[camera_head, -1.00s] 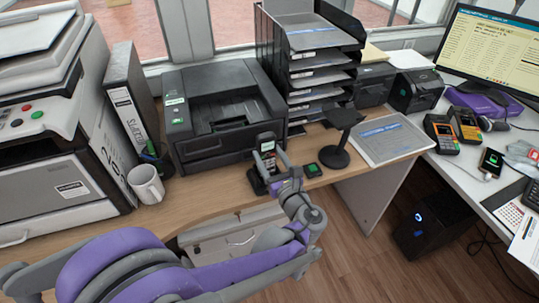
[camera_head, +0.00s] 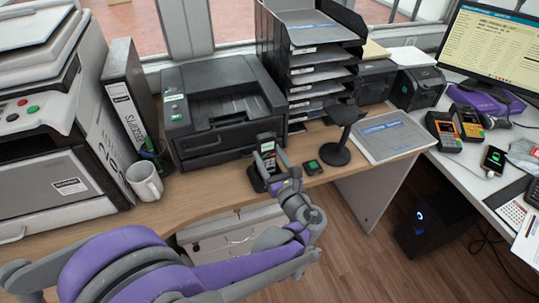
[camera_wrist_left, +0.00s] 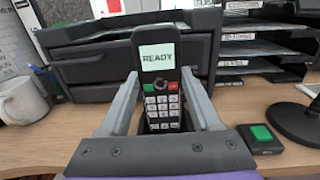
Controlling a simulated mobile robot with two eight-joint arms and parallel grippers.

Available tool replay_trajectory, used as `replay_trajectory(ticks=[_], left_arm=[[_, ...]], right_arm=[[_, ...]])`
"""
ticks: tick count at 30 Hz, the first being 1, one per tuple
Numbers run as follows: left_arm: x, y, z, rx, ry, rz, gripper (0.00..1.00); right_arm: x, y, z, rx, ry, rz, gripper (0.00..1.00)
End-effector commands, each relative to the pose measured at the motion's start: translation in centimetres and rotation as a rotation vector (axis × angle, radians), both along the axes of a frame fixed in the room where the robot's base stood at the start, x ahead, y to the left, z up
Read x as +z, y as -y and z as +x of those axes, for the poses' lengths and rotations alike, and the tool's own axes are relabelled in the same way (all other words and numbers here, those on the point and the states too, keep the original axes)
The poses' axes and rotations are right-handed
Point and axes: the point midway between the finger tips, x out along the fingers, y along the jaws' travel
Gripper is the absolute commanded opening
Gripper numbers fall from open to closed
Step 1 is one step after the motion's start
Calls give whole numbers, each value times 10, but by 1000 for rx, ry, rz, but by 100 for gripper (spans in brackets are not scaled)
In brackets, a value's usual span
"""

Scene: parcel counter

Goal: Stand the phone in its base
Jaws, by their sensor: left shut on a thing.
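The phone (camera_head: 267,149) is a dark handset with a lit screen and pale keys, upright near the front edge of the wooden counter. In the left wrist view the phone (camera_wrist_left: 160,75) faces me and its screen reads READY. My left gripper (camera_head: 279,172) is shut on it, one finger along each side of its keypad. The dark base (camera_head: 256,179) is at the phone's lower end, partly hidden by the gripper. The phone's foot is hidden, so I cannot tell whether it is fully seated. My right gripper is not in view.
A black printer (camera_head: 222,115) stands behind the phone. A small black box with a green top (camera_head: 313,168) and a black round-footed stand (camera_head: 335,154) are to the right. A white mug (camera_head: 145,181) is to the left. Bare counter (camera_head: 215,184) lies between mug and base.

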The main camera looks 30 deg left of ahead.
Motion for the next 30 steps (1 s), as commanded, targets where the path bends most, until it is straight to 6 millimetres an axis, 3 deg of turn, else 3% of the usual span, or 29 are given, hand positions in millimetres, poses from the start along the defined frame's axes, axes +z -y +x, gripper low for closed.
replay_trajectory(ticks=[12,13,18,30], left_arm=[[-5,0,0,0,1,1,0],[-5,0,0,0,1,1,66],[-6,0,0,0,0,0,97],[-6,6,-3,-1,1,-1,99]], right_arm=[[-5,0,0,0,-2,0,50],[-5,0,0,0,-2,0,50],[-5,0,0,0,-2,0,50],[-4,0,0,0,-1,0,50]])
